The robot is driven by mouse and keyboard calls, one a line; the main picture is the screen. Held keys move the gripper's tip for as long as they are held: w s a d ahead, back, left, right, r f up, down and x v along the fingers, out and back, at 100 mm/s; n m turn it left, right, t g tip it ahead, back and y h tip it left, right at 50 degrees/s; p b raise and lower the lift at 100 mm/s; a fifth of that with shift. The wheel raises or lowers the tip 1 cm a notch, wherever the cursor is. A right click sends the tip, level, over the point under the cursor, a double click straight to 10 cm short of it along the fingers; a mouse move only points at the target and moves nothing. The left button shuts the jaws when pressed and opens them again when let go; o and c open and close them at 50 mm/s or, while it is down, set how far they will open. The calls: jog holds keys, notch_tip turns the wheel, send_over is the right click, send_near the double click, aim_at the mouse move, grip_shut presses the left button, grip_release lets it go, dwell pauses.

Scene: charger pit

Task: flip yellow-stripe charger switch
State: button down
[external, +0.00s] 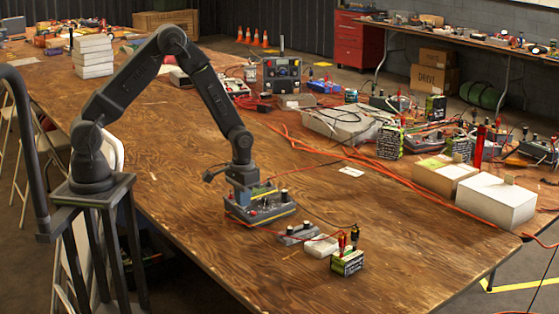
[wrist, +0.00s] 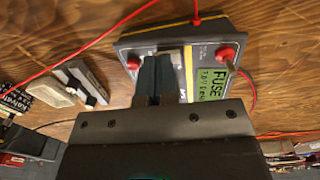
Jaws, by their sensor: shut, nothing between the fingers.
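The yellow-stripe charger (external: 270,212) is a low grey box standing on the wooden table in the external view. In the wrist view the charger (wrist: 215,45) shows a yellow stripe, red knobs and a green label reading FUSE. My gripper (external: 240,187) points down, low over the charger's left part. In the wrist view my gripper (wrist: 157,60) has its fingers together, empty, over the panel beside the yellow stripe. I cannot tell whether the fingertips touch the panel. The switch is not clearly visible; the fingers cover part of the panel.
A small grey module (external: 298,233), a white block (external: 321,246) and a green-and-black battery (external: 347,262) stand right of the charger. Red cables (external: 300,147) cross the table. White boxes (external: 495,200) stand at the right edge. The front left of the table is bare.

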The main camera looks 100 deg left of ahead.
jog(key=shift+f, duration=0.2)
jog(key=shift+r, duration=0.1)
jog(key=shift+r, duration=3.45)
